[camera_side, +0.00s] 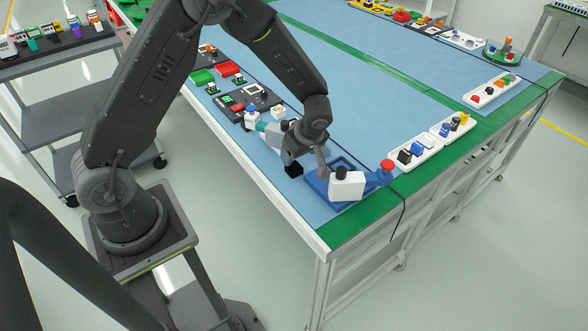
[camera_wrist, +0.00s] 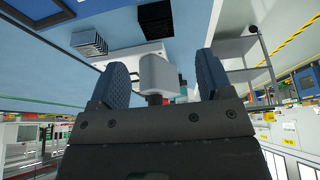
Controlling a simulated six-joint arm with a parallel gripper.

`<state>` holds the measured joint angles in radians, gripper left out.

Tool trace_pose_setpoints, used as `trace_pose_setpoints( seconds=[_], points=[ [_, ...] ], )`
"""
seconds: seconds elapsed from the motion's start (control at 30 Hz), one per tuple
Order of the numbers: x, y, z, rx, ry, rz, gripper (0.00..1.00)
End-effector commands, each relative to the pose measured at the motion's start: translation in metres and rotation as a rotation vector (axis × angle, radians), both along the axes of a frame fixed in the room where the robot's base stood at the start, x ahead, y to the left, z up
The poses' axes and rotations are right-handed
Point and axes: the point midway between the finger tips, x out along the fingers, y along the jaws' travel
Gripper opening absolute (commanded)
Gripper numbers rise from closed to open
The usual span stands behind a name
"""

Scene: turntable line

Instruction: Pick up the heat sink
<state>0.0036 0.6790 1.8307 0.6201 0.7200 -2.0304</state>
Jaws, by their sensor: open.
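A second black finned block (camera_wrist: 155,18) is farther up, beside a white part. In the side view, a small black block (camera_side: 293,170) stands on the table just below my gripper (camera_side: 305,160); which finned piece it is, I cannot tell. In the wrist view my gripper (camera_wrist: 164,72) has its two blue pads wide apart. A pale grey piece with a dark stem (camera_wrist: 158,73) shows between them; I cannot tell its distance.
White trays (camera_side: 415,160) of parts line the right edge. Red and green parts stand at left. The middle is clear.

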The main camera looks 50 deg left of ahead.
Motion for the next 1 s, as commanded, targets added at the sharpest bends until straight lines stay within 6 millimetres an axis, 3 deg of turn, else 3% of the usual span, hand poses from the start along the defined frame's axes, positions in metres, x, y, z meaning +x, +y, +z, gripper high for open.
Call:
trace_pose_setpoints(
  seconds=[0.3, 0.6, 0.9, 1.0],
  points=[
    [0.001, 0.010, -0.026, -0.001, 0.001, 0.000, 0.72],
    [0.002, 0.022, -0.065, -0.001, 0.001, 0.002, 0.72],
    [0.003, 0.024, -0.070, -0.001, -0.001, 0.000, 0.72],
    [0.003, 0.024, -0.070, -0.001, -0.001, 0.000, 0.64]
  ],
)
